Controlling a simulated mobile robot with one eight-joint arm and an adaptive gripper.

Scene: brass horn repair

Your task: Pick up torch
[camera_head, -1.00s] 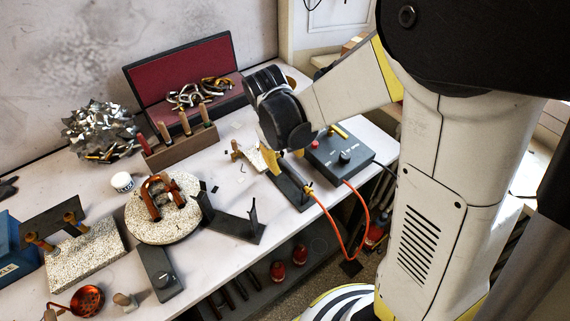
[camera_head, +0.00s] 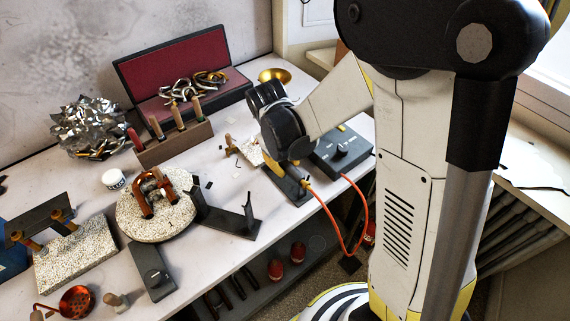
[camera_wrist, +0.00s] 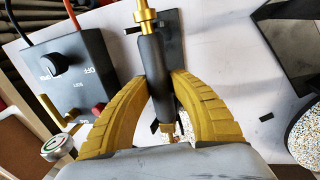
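The torch has a black handle with brass ends. In the wrist view, the torch (camera_wrist: 152,62) runs up the middle, its brass tube at the top and a brass tip at the bottom. My gripper (camera_wrist: 160,78) has its yellow fingers curved inward, one on each side of the black handle, with the tips seeming to touch it. In the head view, my gripper (camera_head: 272,162) points down at the dark torch stand (camera_head: 290,187) near the bench's front edge. My wrist hides most of the torch there. I cannot tell whether the torch is clear of the stand.
An orange hose (camera_head: 335,222) loops off the bench edge. A dark control box (camera_head: 338,150) stands close right of my gripper. A tool rack (camera_head: 173,145), an open red-lined case (camera_head: 180,68) and a round speckled block (camera_head: 155,222) lie to the left.

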